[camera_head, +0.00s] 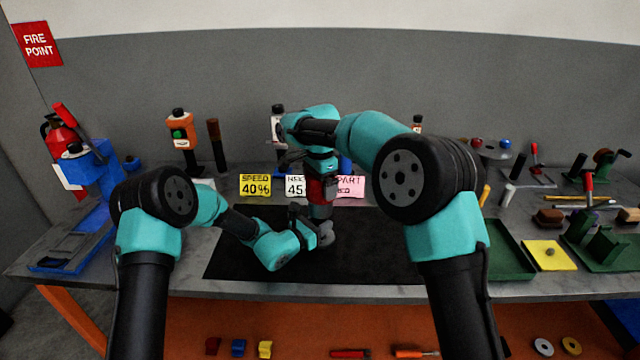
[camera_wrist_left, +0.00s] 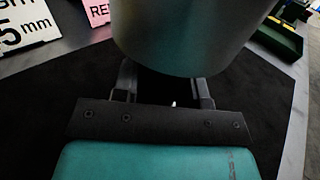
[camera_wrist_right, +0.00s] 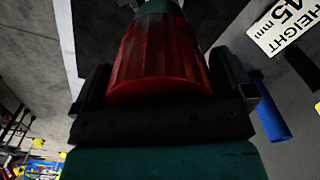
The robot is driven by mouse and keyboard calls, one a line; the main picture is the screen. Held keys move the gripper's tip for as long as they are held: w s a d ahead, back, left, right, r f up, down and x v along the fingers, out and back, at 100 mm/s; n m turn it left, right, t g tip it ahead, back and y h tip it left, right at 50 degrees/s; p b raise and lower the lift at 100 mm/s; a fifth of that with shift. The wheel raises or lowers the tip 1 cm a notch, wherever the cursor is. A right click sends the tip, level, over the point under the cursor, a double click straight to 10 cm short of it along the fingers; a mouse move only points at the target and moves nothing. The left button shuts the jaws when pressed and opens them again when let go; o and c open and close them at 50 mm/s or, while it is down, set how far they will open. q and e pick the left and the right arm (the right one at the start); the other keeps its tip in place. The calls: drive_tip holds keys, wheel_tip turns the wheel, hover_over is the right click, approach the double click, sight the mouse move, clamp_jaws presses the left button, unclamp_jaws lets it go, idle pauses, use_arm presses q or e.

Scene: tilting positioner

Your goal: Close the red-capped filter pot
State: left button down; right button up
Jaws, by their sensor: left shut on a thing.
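The filter pot stands upright above the black mat. Its grey body (camera_head: 325,236) shows beside my left gripper (camera_head: 308,228), and it fills the top of the left wrist view (camera_wrist_left: 190,30). My left gripper is shut on the pot's body, coming from the left. The red cap (camera_head: 319,188) is above the body, and it shows large between the fingers in the right wrist view (camera_wrist_right: 160,60). My right gripper (camera_head: 318,172) is over the cap from above, with one finger on each side. Whether its fingers press on the cap is unclear. The seam between cap and body is hidden.
The black mat (camera_head: 385,262) is mostly clear right of the pot. Speed, height and part cards (camera_head: 255,186) stand behind. A green tray (camera_head: 508,250) and a yellow pad (camera_head: 546,256) are at right; a blue fixture (camera_head: 90,168) is at left.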

drive_tip(key=shift+r, duration=2.25)
drive_tip(key=shift+r, duration=0.1)
drive_tip(key=n, duration=0.1)
drive_tip(key=r+n, duration=0.1)
drive_tip(key=n, duration=0.1)
drive_tip(key=r+n, duration=0.1)
drive_tip(key=n, duration=0.1)
drive_tip(key=shift+w, duration=0.1)
wheel_tip(320, 180, up, 2)
drive_tip(key=n, duration=0.6)
drive_tip(key=r+n, duration=0.1)
drive_tip(key=n, duration=0.1)
drive_tip(key=r+n, duration=0.1)
drive_tip(key=n, duration=0.1)
wheel_tip(320, 180, up, 2)
drive_tip(key=n, duration=0.5)
drive_tip(key=shift+d+n, duration=0.1)
drive_tip(key=shift+n, duration=0.2)
